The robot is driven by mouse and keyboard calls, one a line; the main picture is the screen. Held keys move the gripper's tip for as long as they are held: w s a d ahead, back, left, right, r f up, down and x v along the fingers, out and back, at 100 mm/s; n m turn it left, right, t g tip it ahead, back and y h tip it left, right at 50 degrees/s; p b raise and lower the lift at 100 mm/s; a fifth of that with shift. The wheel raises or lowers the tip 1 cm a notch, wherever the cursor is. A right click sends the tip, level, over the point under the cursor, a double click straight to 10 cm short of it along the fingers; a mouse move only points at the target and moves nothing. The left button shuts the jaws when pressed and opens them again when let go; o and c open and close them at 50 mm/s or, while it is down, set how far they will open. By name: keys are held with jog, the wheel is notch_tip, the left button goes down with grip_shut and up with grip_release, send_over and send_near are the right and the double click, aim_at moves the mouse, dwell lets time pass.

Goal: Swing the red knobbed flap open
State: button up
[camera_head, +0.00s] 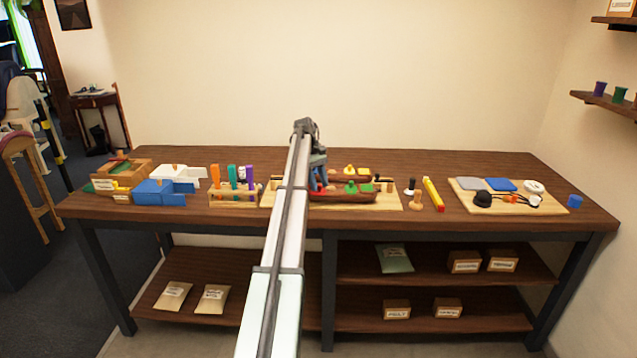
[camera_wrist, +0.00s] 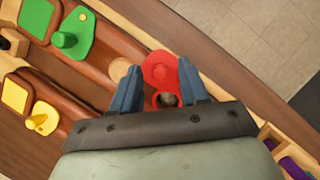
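The red flap (camera_wrist: 160,72) with its round knob lies at the front edge of a brown, saddle-shaped piece (camera_wrist: 75,70) in the wrist view. A grey round part (camera_wrist: 168,98) shows at its near end, inside a red ring. My gripper (camera_wrist: 158,64) is open, its blue fingers on either side of the red flap. Whether a finger touches it, I cannot tell. In the head view, my gripper (camera_head: 318,172) is over the middle of the bench, and my arm hides part of the fitting board (camera_head: 392,204).
A green knobbed flap (camera_wrist: 72,36) and a yellow knobbed flap (camera_wrist: 42,120) lie left of my gripper in the wrist view. A rack of colored pegs (camera_head: 234,198) stands left, a yellow bar (camera_head: 433,194) right. The bench front edge is close to the red flap.

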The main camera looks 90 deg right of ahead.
jog(key=shift+r, duration=0.1)
jog(key=shift+w+d+r, duration=0.15)
jog(key=shift+d+r, duration=0.05)
jog(key=shift+r, duration=0.25)
jog(key=w+d, duration=0.8)
jog(key=shift+w+d, duration=0.2)
jog(key=shift+d, duration=0.1)
jog(key=s+a+r+m+g+h, duration=0.25)
jog(key=a+r+m+h, duration=0.35)
jog(key=r, duration=0.6)
jog(key=s+a+m+t, duration=0.25)
jog(key=a+m, duration=0.55)
jog(key=m, duration=0.4)
jog(key=x, duration=1.4)
jog(key=shift+s+d, duration=0.1)
jog(key=shift+d, duration=0.35)
